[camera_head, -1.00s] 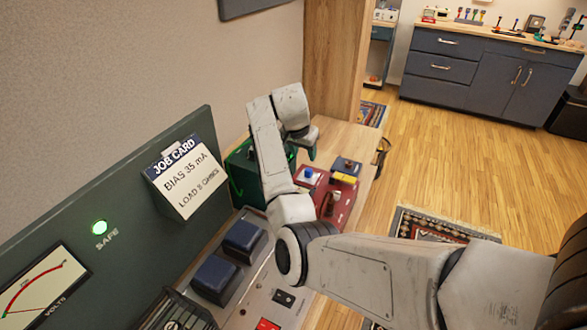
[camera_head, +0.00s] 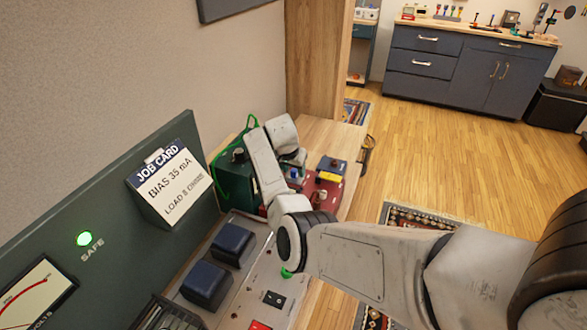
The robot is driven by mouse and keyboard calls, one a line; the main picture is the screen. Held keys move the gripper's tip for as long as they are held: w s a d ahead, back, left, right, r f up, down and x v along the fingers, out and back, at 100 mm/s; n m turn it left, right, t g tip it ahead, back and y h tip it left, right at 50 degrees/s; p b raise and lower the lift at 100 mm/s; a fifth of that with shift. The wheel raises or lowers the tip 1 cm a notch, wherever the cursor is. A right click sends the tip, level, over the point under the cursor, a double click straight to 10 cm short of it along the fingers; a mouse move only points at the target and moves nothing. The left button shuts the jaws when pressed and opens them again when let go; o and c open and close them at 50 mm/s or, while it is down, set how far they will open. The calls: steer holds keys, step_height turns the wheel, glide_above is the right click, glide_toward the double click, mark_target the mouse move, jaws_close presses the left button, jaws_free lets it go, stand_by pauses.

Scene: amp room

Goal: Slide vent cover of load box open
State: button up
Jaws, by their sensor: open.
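A dark green box (camera_head: 229,181) stands on the wooden bench beyond the blue transformers, with a bright green cable along it. It may be the load box. A red box (camera_head: 325,193) with controls on top is just right of it. I cannot make out a vent cover; my arm hides the right part of the green box. My gripper (camera_head: 297,172) is open and points down between the two boxes, partly hidden by my own arm. No contact can be made out.
A green panel with a job card (camera_head: 168,184) and lit SAFE lamp (camera_head: 84,239) stands at left. Two dark blue blocks (camera_head: 207,284) sit on the metal chassis (camera_head: 238,297). A wooden post (camera_head: 317,60) rises behind.

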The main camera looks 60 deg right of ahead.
steer(key=shift+c, duration=0.4)
jaws_close()
steer(key=shift+d+f+b, duration=0.15)
steer(key=shift+d+b, duration=0.25)
steer(key=shift+b, duration=0.25)
steer(key=d+b, duration=0.2)
steer(key=d, duration=0.1)
steer(key=d+b, duration=0.1)
steer(key=d, duration=0.1)
steer(key=shift+w+b, duration=0.25)
steer(key=shift+b, duration=0.05)
steer(key=shift+r, duration=0.25)
steer(key=shift+o, duration=0.4)
jaws_free()
steer(key=shift+d, duration=0.1)
